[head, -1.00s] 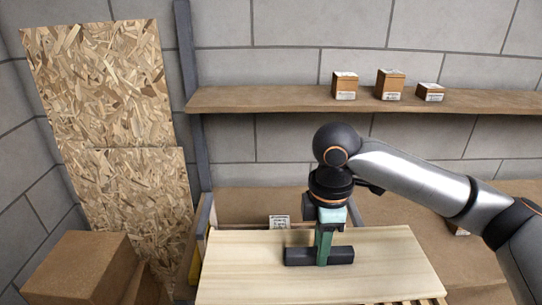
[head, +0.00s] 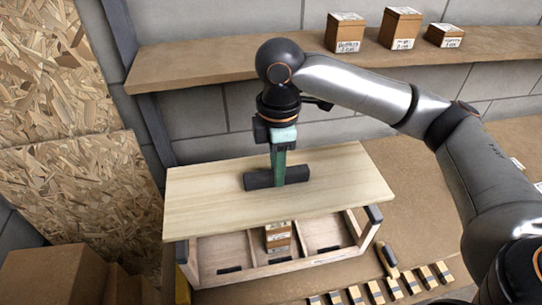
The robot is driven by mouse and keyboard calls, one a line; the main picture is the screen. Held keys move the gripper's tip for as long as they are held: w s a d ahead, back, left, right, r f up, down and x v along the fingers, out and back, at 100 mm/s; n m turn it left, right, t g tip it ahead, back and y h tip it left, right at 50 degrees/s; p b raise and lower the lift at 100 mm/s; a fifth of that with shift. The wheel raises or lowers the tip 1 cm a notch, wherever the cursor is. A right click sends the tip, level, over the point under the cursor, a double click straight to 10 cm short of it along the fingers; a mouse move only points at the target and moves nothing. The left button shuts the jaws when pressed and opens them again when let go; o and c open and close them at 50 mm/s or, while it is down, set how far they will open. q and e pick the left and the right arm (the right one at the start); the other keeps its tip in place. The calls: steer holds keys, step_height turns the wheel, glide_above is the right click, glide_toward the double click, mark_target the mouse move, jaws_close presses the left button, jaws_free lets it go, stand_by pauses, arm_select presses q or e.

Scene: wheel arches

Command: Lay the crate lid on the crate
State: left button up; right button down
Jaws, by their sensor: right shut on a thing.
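The crate lid (head: 215,200) is a pale, flat wooden board with a dark bar handle (head: 258,180) in its middle. My right gripper (head: 280,172) is above the lid, pointing down, shut on that handle. The lid is about level, over the back part of the wooden crate (head: 290,267). The crate's front compartments show below the lid's near edge; its back is hidden. Whether the lid touches the crate's back I cannot tell. My left gripper is not in view.
A small labelled box (head: 278,237) stands in the crate's middle compartment. Several small wooden blocks (head: 375,291) and a dark-handled tool (head: 388,262) lie to the front right. A shelf (head: 200,62) with three boxes runs behind. A large brown box (head: 55,276) is at lower left.

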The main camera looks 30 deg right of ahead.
mark_target(277, 190)
steer(key=shift+s+f, duration=0.15)
steer(key=shift+f, duration=2.55)
steer(key=shift+f, duration=0.55)
steer(key=c, duration=0.6)
jaws_free()
steer(key=shift+f, duration=0.1)
steer(key=shift+o, duration=0.2)
step_height(277, 190, up, 13)
steer(key=shift+f, duration=0.15)
